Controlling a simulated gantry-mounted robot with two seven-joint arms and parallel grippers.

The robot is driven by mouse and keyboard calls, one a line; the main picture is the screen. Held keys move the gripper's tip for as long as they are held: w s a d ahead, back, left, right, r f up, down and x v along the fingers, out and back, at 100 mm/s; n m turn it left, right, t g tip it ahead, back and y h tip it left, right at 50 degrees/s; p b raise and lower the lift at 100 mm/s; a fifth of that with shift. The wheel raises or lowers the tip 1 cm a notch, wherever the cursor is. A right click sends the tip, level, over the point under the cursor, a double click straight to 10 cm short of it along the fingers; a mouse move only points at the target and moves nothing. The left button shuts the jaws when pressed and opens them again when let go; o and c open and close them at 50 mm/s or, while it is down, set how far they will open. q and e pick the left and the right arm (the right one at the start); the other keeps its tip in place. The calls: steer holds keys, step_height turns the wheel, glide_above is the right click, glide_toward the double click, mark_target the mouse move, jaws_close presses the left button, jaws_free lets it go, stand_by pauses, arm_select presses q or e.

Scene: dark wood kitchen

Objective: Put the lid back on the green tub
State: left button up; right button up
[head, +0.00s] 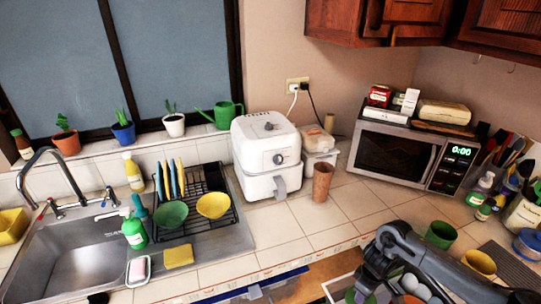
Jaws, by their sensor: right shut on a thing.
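A green tub (440,235) stands on the counter at the right, and no lid shows on it. My right gripper (366,289) comes in from the lower right and points down over the open drawer at the bottom edge. It is shut on a green thing (351,296), which seems to be the lid. Only small parts of it show beside the fingers, and the frame edge cuts it off. The gripper is apart from the tub, to its lower left. My left gripper cannot be made out.
A yellow mug (480,263) stands close to the tub's right, with a dark ribbed mat (510,262) beyond. The open drawer holds white round things (411,283). A brown cup (322,182), a white air fryer (267,155) and a microwave (398,152) stand farther back. The middle counter is clear.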

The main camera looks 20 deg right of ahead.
steer(key=w+a+r+n+b, duration=0.25)
steer(key=w+a+r, duration=0.45)
steer(key=a+r, duration=0.35)
steer(key=w+a+r+n+b, duration=0.25)
steer(key=w+a+r, duration=0.35)
steer(key=a+r, duration=0.45)
steer(key=s+f+m, duration=0.9)
steer(key=s+f, duration=0.1)
steer(key=s, duration=0.3)
step_height(320, 180, up, 24)
steer(key=s+p, duration=0.2)
steer(key=p, duration=3.1)
steer(key=shift+s+d+r, duration=0.15)
steer(key=shift+s+d, duration=0.1)
steer(key=shift+d, duration=0.1)
